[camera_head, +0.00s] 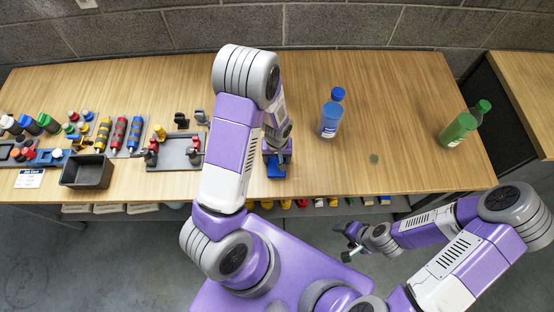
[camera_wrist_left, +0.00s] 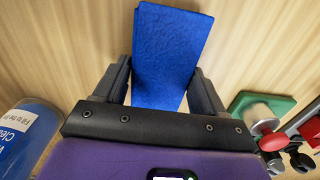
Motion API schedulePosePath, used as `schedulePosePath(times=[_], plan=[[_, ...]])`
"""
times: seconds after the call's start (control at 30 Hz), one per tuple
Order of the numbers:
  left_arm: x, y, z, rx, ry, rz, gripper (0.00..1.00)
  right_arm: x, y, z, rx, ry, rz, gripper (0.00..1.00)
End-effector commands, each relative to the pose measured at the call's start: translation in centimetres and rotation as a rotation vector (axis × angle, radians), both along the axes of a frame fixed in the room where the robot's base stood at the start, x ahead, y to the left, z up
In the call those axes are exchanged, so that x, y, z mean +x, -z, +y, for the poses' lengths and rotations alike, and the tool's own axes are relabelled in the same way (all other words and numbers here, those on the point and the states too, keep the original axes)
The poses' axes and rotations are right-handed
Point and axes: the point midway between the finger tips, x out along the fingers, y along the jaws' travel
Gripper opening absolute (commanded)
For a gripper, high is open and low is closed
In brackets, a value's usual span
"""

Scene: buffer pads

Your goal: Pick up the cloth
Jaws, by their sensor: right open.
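The blue cloth (camera_head: 277,171) is a folded rectangle near the table's front edge in the head view. It also shows in the left wrist view (camera_wrist_left: 170,50). My left gripper (camera_head: 277,156) is down at the cloth. In the left wrist view the fingers of my left gripper (camera_wrist_left: 161,70) stand apart, one on each side of the cloth. I cannot tell whether they press on it. My right gripper (camera_head: 346,253) is open and away from the table, in front of its edge at lower right.
A blue bottle (camera_head: 330,117) stands right of the cloth, and a green bottle (camera_head: 460,128) stands far right. Left of my left arm are a grey tray (camera_head: 178,150), a dark bin (camera_head: 87,171) and several coloured parts. The table between the bottles is mostly clear.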

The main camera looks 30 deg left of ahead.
Motion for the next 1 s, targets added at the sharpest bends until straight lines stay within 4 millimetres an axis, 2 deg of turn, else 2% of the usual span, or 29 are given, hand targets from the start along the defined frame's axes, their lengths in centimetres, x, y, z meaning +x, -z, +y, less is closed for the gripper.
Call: schedulePosePath(times=[0.03,0.1,0.43,0.57,0.8,1.0], plan=[[0.0,0.0,0.0,0.0,0.0,0.001,0.48,0.0,0.0,0.0,0.0,0.0,0.0,0.74],[0.0,0.1,0.0,0.0,0.0,0.001,0.39,0.0,0.0,0.0,0.0,0.0,0.0,0.74],[0.0,-0.5,0.0,0.0,0.001,0.001,0.39,0.0,-0.1,0.0,0.0,0.0,0.0,0.74],[0.1,-2.6,-0.1,-0.001,0.002,-0.003,0.39,0.0,-0.6,0.0,0.0,0.0,0.0,0.74],[0.1,-7.5,-0.1,-0.001,0.002,-0.004,0.38,0.0,-1.6,0.0,0.0,0.0,0.0,0.74],[0.0,-9.7,0.0,0.0,0.0,0.0,0.38,0.0,-2.0,0.0,0.0,0.0,0.0,0.74]])
